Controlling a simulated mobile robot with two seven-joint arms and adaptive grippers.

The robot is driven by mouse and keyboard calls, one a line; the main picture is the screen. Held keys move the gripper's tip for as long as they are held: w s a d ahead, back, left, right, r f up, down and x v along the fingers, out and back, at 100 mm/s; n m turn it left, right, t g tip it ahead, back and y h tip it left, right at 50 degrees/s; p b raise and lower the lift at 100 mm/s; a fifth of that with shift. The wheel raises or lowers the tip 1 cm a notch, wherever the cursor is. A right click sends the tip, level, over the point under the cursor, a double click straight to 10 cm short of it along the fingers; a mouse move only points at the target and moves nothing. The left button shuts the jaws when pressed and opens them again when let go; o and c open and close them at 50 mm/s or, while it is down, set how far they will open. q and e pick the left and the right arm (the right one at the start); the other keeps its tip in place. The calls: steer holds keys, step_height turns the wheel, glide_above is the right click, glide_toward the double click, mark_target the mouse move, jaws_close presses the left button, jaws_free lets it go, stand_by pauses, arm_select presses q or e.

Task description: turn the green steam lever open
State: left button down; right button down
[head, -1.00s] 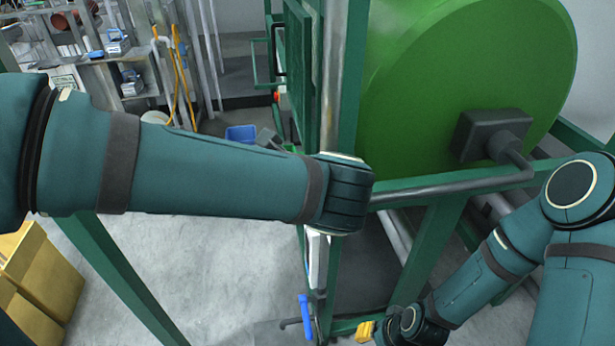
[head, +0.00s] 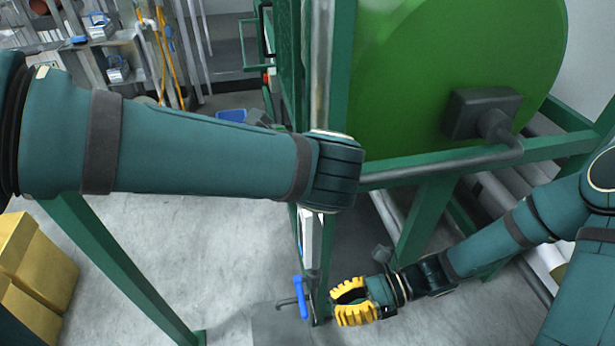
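No green lever can be made out in the head view. A blue lever handle (head: 301,297) stands roughly upright on a pipe low on the green machine frame. My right gripper (head: 345,299) has yellow ribbed fingers, spread apart with nothing visible between them. It is just right of the blue handle in the picture, with a gap between them. My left arm crosses the view from the left and hides part of the frame; its gripper is not visible.
A large green drum (head: 440,80) with a dark box and bent pipe stands behind the green frame (head: 425,215). Yellow boxes (head: 35,265) are at lower left. A blue bin (head: 231,115) and cluttered shelves are at the back. Grey floor is clear at left centre.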

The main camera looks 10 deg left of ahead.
steer(key=w+d+r+m+t+y, duration=0.1)
steer(key=w+r+m+t+y, duration=0.25)
steer(key=r, duration=0.35)
steer(key=w+d+r+m+t+y, duration=0.2)
steer(key=w+r+m+t+y, duration=0.1)
steer(key=w+r+m+y, duration=0.3)
steer(key=w+a+r+n, duration=0.1)
steer(key=a+r, duration=0.8)
steer(key=a, duration=0.1)
steer(key=shift+w+a+h, duration=0.15)
steer(key=shift+w+h, duration=0.15)
steer(key=shift+h, duration=0.05)
steer(key=shift+g, duration=0.25)
